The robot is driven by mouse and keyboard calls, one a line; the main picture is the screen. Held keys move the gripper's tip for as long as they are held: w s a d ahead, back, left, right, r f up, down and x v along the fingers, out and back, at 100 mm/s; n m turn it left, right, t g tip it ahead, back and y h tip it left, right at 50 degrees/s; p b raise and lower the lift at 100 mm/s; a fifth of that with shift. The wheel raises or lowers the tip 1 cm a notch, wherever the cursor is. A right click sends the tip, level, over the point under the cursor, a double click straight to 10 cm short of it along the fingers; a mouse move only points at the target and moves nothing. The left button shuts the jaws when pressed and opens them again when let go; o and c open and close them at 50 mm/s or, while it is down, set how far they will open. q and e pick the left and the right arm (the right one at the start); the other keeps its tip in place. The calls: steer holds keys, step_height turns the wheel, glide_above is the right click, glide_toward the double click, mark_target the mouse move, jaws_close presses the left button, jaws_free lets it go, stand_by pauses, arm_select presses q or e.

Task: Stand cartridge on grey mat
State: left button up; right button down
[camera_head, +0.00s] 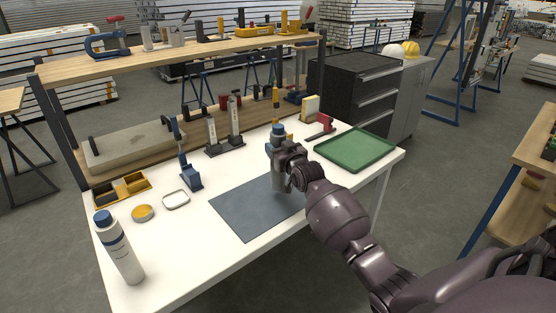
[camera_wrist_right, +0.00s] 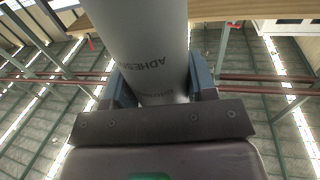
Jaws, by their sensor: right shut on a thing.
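My right gripper (camera_head: 284,166) is shut on the grey cartridge (camera_head: 278,139), which is upright over the back right part of the grey mat (camera_head: 245,210). In the right wrist view the cartridge (camera_wrist_right: 140,45) bears the dark word "ADHESIVE" and sits between the two fingers (camera_wrist_right: 160,90). The gripper hides part of the cartridge in the head view. I cannot tell whether its lower end touches the mat. The mat lies flat on the white table and is otherwise bare. My left gripper is not in view.
A green tray (camera_head: 356,148) lies to the right of the mat. A white bottle with a blue cap (camera_head: 121,252) stands front left. A yellow-topped tin (camera_head: 143,213), a small white dish (camera_head: 176,200) and a blue tool (camera_head: 189,176) are left of the mat. A wooden shelf (camera_head: 190,48) spans the back.

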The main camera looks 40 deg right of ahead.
step_height(320, 180, down, 4)
steer(key=shift+f+b, duration=0.1)
steer(key=shift+b, duration=0.25)
steer(key=shift+c, duration=2.2)
jaws_free()
steer(key=s+a+p, duration=0.1)
steer(key=s+a, duration=0.1)
steer(key=s, duration=1)
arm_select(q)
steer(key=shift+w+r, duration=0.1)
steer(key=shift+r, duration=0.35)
arm_select(e)
steer(key=s+a+f+g, duration=0.2)
steer(key=s+a+f, duration=0.2)
steer(key=s, duration=0.5)
steer(key=s+a+f+n+g+y, duration=0.1)
steer(key=s+a+f+g, duration=0.1)
steer(key=s+a+f, duration=0.3)
steer(key=s+a+f+n+g+y, duration=0.1)
steer(key=s+a+f, duration=0.4)
steer(key=s+f, duration=0.5)
steer(key=s+g, duration=0.1)
steer(key=s, duration=0.2)
steer(key=shift+a+f+g, duration=0.2)
steer(key=shift+g, duration=0.1)
